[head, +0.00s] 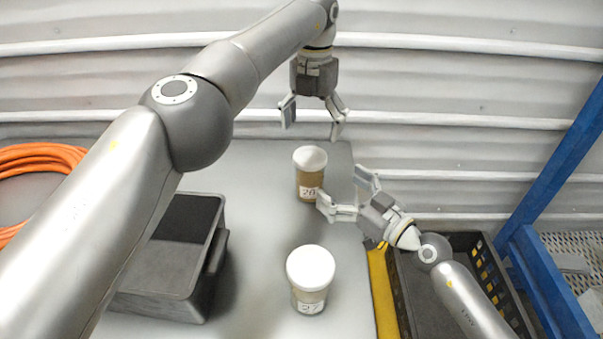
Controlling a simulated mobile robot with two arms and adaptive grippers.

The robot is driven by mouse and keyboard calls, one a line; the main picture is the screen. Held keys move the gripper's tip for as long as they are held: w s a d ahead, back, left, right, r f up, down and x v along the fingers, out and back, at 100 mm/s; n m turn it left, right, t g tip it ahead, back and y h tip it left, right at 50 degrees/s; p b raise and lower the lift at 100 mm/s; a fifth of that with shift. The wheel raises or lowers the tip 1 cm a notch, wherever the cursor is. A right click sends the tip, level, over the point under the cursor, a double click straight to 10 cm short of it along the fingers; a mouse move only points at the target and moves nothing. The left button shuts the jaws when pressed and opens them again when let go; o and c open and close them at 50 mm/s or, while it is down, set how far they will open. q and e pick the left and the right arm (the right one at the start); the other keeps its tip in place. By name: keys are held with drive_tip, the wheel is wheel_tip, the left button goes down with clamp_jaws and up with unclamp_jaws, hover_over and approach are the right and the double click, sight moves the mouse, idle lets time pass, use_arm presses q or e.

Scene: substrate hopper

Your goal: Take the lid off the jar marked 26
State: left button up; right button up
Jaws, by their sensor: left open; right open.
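The jar marked 26 (310,178) stands upright toward the back of the table, with brown contents. Its white lid (310,158) is on it. The last digit of its label is hard to read. My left gripper (313,122) is open, pointing down, and shows above and behind this lid, apart from it. My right gripper (342,192) is open to the right of the jar, its fingers facing the jar. One finger comes close to the label; I cannot tell if it touches. Nothing is in either gripper.
A second white-lidded jar (310,270), apparently marked 27, stands nearer. An orange coiled hose (45,155) lies farther left. A black crate (480,250) and blue frame (560,160) are at right.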

sight(320, 174)
use_arm(q)
drive_tip(key=shift+s+d, duration=0.15)
drive_tip(key=shift+s, duration=0.05)
use_arm(e)
drive_tip(key=shift+w+a+r, duration=0.15)
drive_tip(key=shift+w+a, duration=0.2)
drive_tip(key=shift+a, duration=0.05)
use_arm(q)
drive_tip(key=shift+w+a+f, duration=0.15)
drive_tip(key=shift+w+a, duration=0.15)
drive_tip(key=shift+a, duration=0.1)
use_arm(e)
drive_tip(key=x, duration=0.7)
drive_tip(key=shift+w+a, duration=0.1)
drive_tip(key=shift+a, duration=0.15)
use_arm(q)
drive_tip(key=shift+s+d, duration=0.1)
drive_tip(key=shift+d, duration=0.05)
use_arm(e)
drive_tip(key=shift+w+a, duration=0.25)
drive_tip(key=shift+w, duration=0.1)
drive_tip(key=shift+w+a, duration=0.2)
